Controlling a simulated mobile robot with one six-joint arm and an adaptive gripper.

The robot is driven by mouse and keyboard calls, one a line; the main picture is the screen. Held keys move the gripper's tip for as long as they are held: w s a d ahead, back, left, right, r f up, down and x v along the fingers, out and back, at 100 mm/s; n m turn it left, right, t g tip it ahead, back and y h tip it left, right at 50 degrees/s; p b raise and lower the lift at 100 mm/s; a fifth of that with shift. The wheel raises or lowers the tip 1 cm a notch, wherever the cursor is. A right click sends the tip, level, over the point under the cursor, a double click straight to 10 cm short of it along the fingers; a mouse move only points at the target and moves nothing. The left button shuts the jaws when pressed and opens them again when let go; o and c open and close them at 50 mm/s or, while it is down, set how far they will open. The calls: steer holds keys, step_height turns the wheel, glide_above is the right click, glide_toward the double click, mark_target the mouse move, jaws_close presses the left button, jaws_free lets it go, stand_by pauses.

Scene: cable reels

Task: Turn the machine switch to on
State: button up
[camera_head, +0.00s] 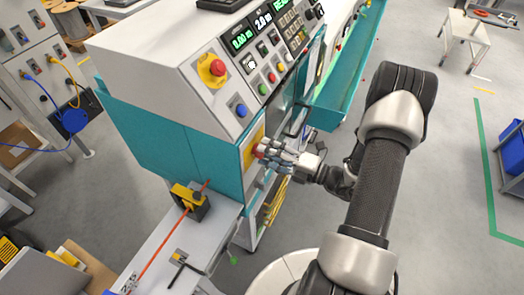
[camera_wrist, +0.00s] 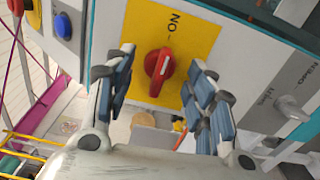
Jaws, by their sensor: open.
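The machine switch (camera_wrist: 158,70) is a red rotary knob on a yellow plate (camera_wrist: 190,35) on the machine's side panel. An "ON" label sits beside the knob on the plate. In the head view the switch (camera_head: 260,150) is partly hidden by my gripper. My gripper (camera_wrist: 165,88) is open, with one finger on each side of the knob and a visible gap to each. In the head view my gripper (camera_head: 275,155) reaches the panel from the right.
The control panel above has a red emergency button (camera_head: 217,68), a blue button (camera_head: 241,110) and green displays. A grey lever (camera_wrist: 290,108) is right of the plate. An orange cable (camera_head: 160,248) runs through a yellow-black block (camera_head: 190,200).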

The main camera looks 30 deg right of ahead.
steer(key=v, duration=0.6)
steer(key=shift+s, duration=0.2)
steer(key=shift+d, duration=0.1)
stand_by(0.4)
steer(key=s+a+r+n+g, duration=0.3)
steer(key=a+r+n+g, duration=0.4)
steer(key=n, duration=0.4)
steer(key=s+a+r+n+g, duration=0.4)
steer(key=a+r+n+g, duration=0.15)
steer(key=a+n, duration=0.5)
steer(key=s+d+r+n+t+h, duration=0.15)
steer(key=s+r+n+h, duration=0.35)
steer(key=n, duration=0.7)
steer(key=s+d+r+n+t+h, duration=0.15)
steer(key=r+n+h, duration=0.45)
steer(key=n, duration=0.6)
step_height(320, 180, down, 18)
steer(key=s+b, duration=0.2)
steer(key=b, duration=1.3)
steer(key=shift+s+a, duration=0.3)
steer(key=shift+s, duration=0.05)
